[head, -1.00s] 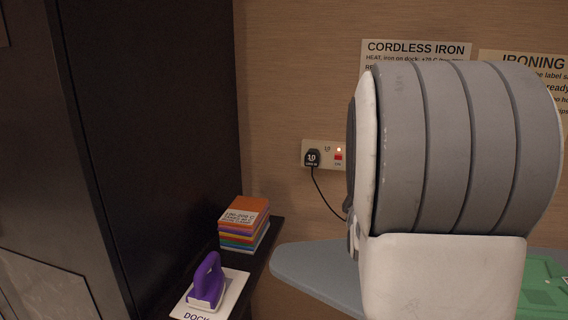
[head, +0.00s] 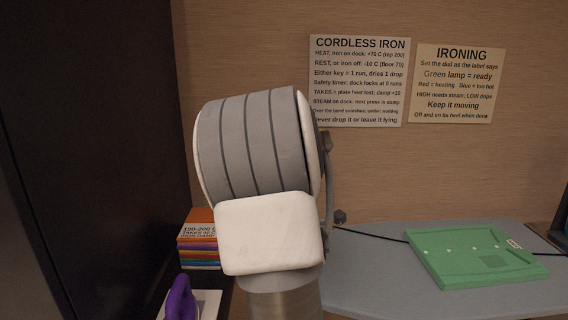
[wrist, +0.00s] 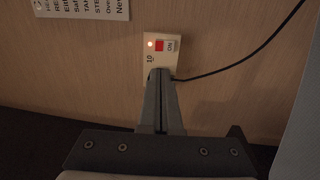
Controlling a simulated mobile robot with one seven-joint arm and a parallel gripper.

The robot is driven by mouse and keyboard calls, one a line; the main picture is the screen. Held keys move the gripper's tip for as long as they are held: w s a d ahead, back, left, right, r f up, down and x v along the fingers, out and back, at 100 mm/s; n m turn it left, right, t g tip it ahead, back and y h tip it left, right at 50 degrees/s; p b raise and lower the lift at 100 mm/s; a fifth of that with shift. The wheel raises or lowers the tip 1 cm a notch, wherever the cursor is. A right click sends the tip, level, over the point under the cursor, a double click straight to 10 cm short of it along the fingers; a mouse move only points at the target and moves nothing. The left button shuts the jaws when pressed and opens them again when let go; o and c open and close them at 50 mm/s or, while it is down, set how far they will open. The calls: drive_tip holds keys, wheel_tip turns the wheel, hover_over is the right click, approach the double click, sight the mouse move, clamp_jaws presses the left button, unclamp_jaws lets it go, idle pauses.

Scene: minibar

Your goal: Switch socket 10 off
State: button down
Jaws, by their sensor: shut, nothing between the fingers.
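Socket 10 (wrist: 163,65) is a pale plate on the wall in the wrist view, marked 10, with a small lit lamp (wrist: 150,44). Its red switch (wrist: 159,46) sits between the lamp and the ON label (wrist: 171,46). My gripper (wrist: 160,74) is shut and empty, its fingertips over the socket's near end, just below the switch in the picture. I cannot tell whether they touch the plate. The plug is hidden behind the fingers; its black cord (wrist: 215,72) runs off to the right. In the head view, my arm hides the socket.
An ironing board (head: 375,275) carries a green tray-like panel (head: 440,262) at the right. Two notices hang on the wall.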

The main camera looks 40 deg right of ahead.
drive_tip(key=shift+w, duration=0.15)
idle(0.3)
drive_tip(key=x, duration=1.4)
drive_tip(key=shift+b, duration=0.3)
drive_tip(key=shift+r, duration=0.15)
drive_tip(key=shift+b, duration=0.3)
